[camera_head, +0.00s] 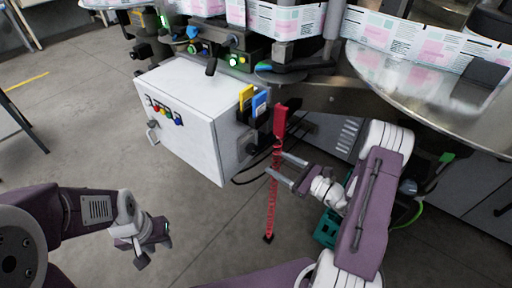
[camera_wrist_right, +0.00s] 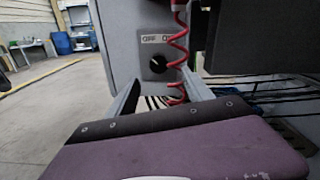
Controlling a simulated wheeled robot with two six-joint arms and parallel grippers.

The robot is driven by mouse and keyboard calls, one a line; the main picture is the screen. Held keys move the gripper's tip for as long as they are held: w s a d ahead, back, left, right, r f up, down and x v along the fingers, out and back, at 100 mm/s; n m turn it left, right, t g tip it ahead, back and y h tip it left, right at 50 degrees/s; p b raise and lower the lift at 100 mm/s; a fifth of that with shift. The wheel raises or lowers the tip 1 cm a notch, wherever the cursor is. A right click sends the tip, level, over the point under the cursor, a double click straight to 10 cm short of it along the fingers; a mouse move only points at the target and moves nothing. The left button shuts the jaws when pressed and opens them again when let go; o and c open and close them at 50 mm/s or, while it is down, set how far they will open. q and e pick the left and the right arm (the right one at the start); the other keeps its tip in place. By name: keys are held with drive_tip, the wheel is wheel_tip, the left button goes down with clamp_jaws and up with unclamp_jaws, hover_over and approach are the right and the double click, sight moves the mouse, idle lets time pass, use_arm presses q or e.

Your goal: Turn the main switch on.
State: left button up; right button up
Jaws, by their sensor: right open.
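The main switch (camera_wrist_right: 157,64) is a round black knob on the grey side of the cabinet, under a label with "OFF" at the left; a red coiled cord (camera_wrist_right: 178,50) partly covers the label's right part. Which way the knob points is too small to tell. My left gripper (camera_head: 152,243) is low at left, away from the cabinet.
The red coiled cord (camera_head: 272,195) hangs beside my right fingertips from a red handle (camera_head: 280,120). Yellow and blue items (camera_head: 259,103) sit by the cabinet's right edge. A large round metal table (camera_head: 420,80) with label web is at the right. Floor in front is clear.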

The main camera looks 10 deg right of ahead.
sight(255, 151)
drive_tip(key=b+x, duration=0.1)
drive_tip(key=x, duration=0.7)
drive_tip(key=shift+a, duration=0.25)
drive_tip(key=shift+w, duration=0.2)
clamp_jaws()
